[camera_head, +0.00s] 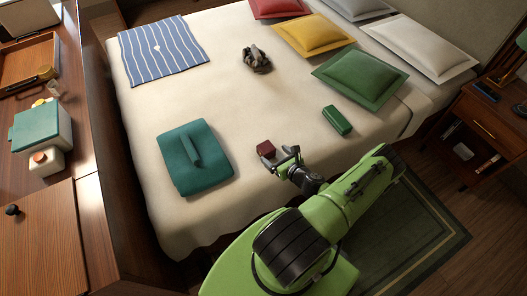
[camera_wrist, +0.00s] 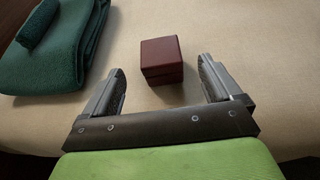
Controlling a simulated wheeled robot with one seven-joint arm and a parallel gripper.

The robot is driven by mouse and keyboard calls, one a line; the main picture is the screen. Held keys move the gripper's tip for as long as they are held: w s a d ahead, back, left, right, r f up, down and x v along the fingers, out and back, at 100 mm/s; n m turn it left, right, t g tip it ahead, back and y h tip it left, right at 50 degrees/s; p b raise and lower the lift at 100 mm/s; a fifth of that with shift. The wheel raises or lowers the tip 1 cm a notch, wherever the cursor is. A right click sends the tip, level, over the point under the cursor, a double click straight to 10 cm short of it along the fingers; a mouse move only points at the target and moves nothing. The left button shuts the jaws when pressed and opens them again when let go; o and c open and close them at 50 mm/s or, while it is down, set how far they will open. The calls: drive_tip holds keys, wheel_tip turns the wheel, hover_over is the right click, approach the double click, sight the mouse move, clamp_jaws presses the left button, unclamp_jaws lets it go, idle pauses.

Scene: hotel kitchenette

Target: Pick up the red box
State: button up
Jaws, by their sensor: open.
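The red box (camera_head: 266,149) is a small dark red cube-like box on the cream bedspread, near the bed's front edge. In the wrist view the red box (camera_wrist: 161,59) lies ahead of my gripper, roughly centred between the fingers and just beyond the fingertips. My gripper (camera_head: 287,158) is open and empty, just to the right of and in front of the box in the head view. In the wrist view both fingers of my gripper (camera_wrist: 160,78) are spread wide and do not touch the box.
A folded teal towel (camera_head: 194,158) lies left of the box; it also shows in the wrist view (camera_wrist: 60,50). A green case (camera_head: 337,120) lies to the right. Farther back are a dark crumpled item (camera_head: 256,60), a striped cloth (camera_head: 163,48) and several pillows. Bedspread around the box is clear.

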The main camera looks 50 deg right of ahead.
sight(263, 146)
drive_tip(key=b+x, duration=0.2)
drive_tip(key=x, duration=0.7)
drive_tip(key=shift+w+d+f, duration=0.1)
drive_tip(key=shift+w, duration=0.1)
drive_tip(key=c, duration=1.1)
